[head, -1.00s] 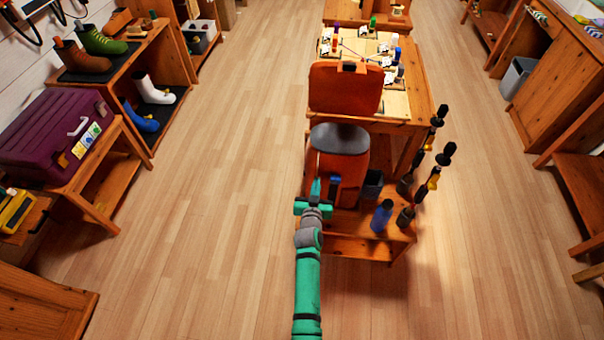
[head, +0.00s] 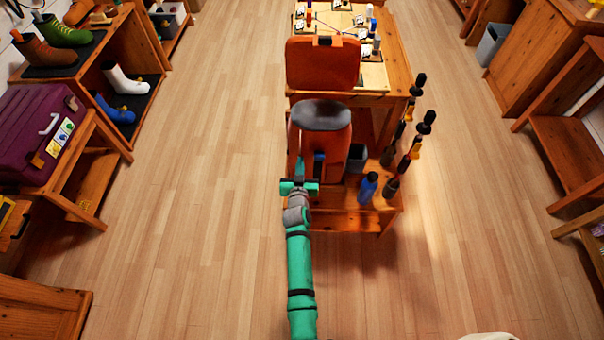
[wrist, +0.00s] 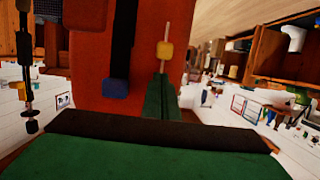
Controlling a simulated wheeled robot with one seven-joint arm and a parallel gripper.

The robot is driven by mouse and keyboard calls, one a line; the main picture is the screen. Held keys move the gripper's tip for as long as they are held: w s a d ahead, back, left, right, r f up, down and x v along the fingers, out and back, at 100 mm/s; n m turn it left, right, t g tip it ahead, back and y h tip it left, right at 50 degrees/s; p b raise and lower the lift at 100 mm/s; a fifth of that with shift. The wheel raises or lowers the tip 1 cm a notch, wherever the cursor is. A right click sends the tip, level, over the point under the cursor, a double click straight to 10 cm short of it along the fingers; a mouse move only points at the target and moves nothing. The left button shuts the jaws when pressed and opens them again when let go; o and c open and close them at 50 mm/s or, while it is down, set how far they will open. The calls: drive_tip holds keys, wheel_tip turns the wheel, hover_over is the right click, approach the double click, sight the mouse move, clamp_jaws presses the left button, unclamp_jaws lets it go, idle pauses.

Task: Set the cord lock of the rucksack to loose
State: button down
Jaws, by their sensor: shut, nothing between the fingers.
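The rucksack (head: 337,151) is orange-red with a grey top and stands upright on a low wooden bench (head: 350,219). In the wrist view its red face (wrist: 88,40) fills the left middle, with a black strap ending in a blue buckle (wrist: 116,88). The yellow cord lock (wrist: 165,50) sits on a thin pale cord near the rucksack's right edge. My gripper (head: 299,172) is at the rucksack's near left side. In the wrist view my gripper (wrist: 162,80) is shut and empty, its fingertips just below the cord lock in the picture. I cannot tell whether they touch it.
A blue bottle (head: 368,187), a dark bin (head: 356,157) and upright black-handled poles (head: 410,150) stand right of the rucksack. An orange panel (head: 322,65) and a table (head: 398,70) are behind. A purple case (head: 40,130) is at the left. Floor is clear on both sides.

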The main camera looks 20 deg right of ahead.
wheel_tip(320, 180, up, 2)
drive_tip(key=shift+r, duration=0.1)
drive_tip(key=v, duration=1)
drive_tip(key=shift+w, duration=0.15)
drive_tip(key=shift+s+d, duration=0.1)
drive_tip(key=shift+s, duration=0.15)
drive_tip(key=shift+f, duration=0.25)
drive_tip(key=s+a+r+n+y, duration=0.15)
drive_tip(key=s+a, duration=0.25)
drive_tip(key=s, duration=0.6)
drive_tip(key=s+a+r+n+t+y, duration=0.15)
drive_tip(key=s+a, duration=0.35)
drive_tip(key=s, duration=0.5)
drive_tip(key=s+a+r+g+y, duration=0.15)
drive_tip(key=s+a, duration=0.25)
drive_tip(key=s, duration=0.7)
drive_tip(key=s+a+r+n+t, duration=0.1)
drive_tip(key=s+a+r, duration=0.1)
drive_tip(key=s+r, duration=0.6)
drive_tip(key=shift+a+r, duration=0.25)
drive_tip(key=shift+r, duration=0.5)
